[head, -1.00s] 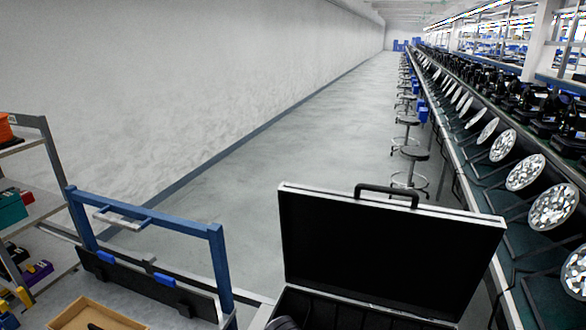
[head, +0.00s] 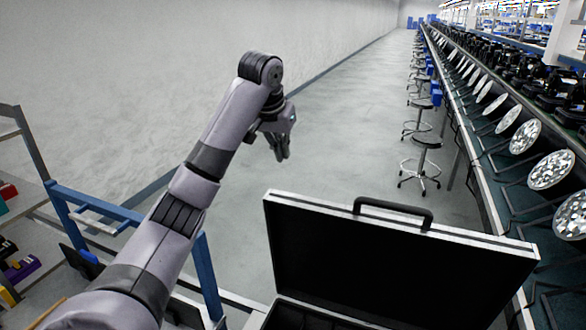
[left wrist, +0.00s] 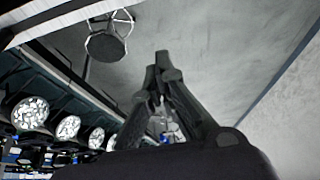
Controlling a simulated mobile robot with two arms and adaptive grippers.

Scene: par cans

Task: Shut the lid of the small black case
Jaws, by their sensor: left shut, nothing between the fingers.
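The small black case (head: 390,262) stands open at the bottom of the head view. Its lid is raised, with a silver edge and a black handle (head: 393,212) on the top. Only a strip of the dark inside of its base shows at the bottom edge. My left gripper (head: 283,155) is raised behind and to the left of the lid, apart from it, pointing down. It is shut and empty. Its fingers (left wrist: 160,85) come together in the left wrist view. My right gripper is in neither view.
A blue frame (head: 130,215) and a shelf with coloured bins (head: 22,268) stand at the left. Stools (head: 424,165) line the bench at the right, which carries several round lamps (head: 551,170). The grey floor behind the lid is clear.

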